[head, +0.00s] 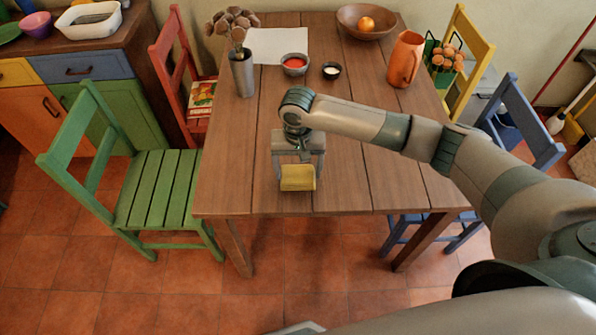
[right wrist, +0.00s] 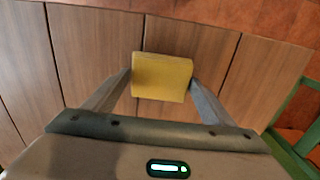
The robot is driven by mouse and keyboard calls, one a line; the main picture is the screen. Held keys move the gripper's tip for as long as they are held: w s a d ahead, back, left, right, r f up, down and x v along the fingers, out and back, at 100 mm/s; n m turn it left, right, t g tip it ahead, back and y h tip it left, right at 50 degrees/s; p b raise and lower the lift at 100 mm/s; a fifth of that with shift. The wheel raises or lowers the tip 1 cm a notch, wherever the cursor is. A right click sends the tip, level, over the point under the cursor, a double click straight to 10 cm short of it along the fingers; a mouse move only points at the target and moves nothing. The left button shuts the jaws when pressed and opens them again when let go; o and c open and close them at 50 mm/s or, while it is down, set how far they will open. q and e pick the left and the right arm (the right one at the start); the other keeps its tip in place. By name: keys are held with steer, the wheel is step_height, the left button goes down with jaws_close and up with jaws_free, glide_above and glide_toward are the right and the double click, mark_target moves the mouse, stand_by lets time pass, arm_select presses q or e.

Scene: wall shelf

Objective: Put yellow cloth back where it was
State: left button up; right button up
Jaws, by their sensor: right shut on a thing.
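The yellow cloth (head: 298,178) is a small folded block near the front edge of the wooden table (head: 375,185). My right gripper (head: 298,172) is shut on it, with a finger on each side. In the right wrist view the cloth (right wrist: 162,77) sits between the two fingertips (right wrist: 161,84), over the brown table boards. I cannot tell whether the cloth touches the table top or is slightly above it. My left gripper is not in view.
Behind stand a grey vase (head: 243,75), a red-filled bowl (head: 294,65), a small dark bowl (head: 331,71), an orange pitcher (head: 404,60) and a wooden bowl (head: 350,22). A green chair (head: 155,190) is at the left. The table's middle right is clear below my arm.

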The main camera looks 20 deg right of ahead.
mark_target(298, 174)
steer(key=shift+f, duration=0.8)
steer(key=o, duration=1)
steer(key=shift+f, duration=0.15)
step_height(298, 174, up, 12)
steer(key=shift+r+b, duration=0.15)
steer(key=shift+b, duration=0.95)
